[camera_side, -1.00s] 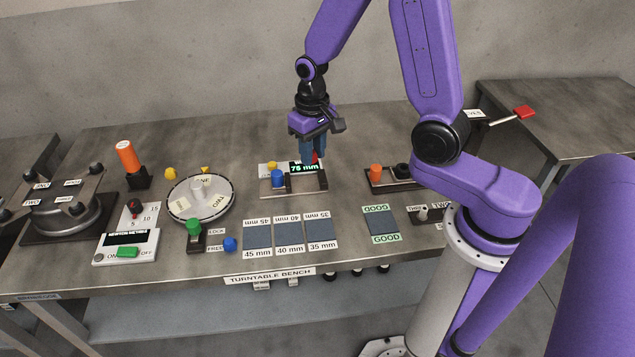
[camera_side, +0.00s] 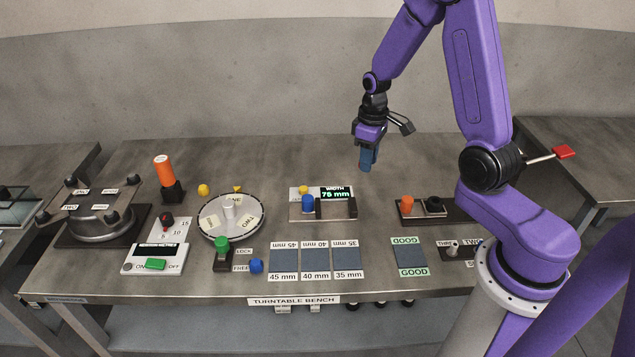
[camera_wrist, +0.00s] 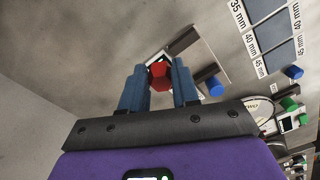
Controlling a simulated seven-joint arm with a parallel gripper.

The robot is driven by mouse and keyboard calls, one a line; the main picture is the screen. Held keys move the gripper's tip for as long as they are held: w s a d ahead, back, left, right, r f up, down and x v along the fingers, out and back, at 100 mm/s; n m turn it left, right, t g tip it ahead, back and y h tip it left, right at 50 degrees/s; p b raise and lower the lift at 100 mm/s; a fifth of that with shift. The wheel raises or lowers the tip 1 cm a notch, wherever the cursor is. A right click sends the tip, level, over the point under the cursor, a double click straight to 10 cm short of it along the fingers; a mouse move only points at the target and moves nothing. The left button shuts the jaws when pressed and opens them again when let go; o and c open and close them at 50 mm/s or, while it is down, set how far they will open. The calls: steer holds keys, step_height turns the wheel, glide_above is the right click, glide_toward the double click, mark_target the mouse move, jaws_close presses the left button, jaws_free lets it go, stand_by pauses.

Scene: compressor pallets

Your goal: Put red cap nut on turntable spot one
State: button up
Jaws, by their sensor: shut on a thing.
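My gripper (camera_side: 366,164) is shut on the red cap nut and holds it above the bench, behind and right of the width gauge. In the wrist view the red nut (camera_wrist: 159,76) sits between the two blue fingertips. The nut is hidden by the fingers in the side view. The turntable (camera_side: 231,234) is a round pale disc with a central post, left of the gauge and well apart from my gripper. Its label ONE (camera_side: 233,199) is towards the back, behind the post; TWO is at the right.
The width gauge (camera_side: 336,208) reads 75 mm, with a blue piece (camera_side: 308,203) at it. A green-topped lock lever (camera_side: 222,246) stands before the turntable. An orange cylinder (camera_side: 164,168) stands left. Size mats lie in front. The air above the bench's back is clear.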

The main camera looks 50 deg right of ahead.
steer(key=w+d+f, duration=0.2)
steer(key=w+f, duration=0.2)
steer(key=w, duration=0.3)
glide_above(337, 181)
steer(key=f, duration=0.4)
steer(key=shift+s+f, duration=0.3)
steer(key=shift+w+f, duration=0.15)
steer(key=shift+f, duration=0.05)
steer(key=shift+w+f, duration=0.15)
steer(key=shift+f, duration=1.55)
steer(key=o, duration=0.7)
steer(key=shift+f, duration=0.15)
steer(key=shift+o, duration=0.2)
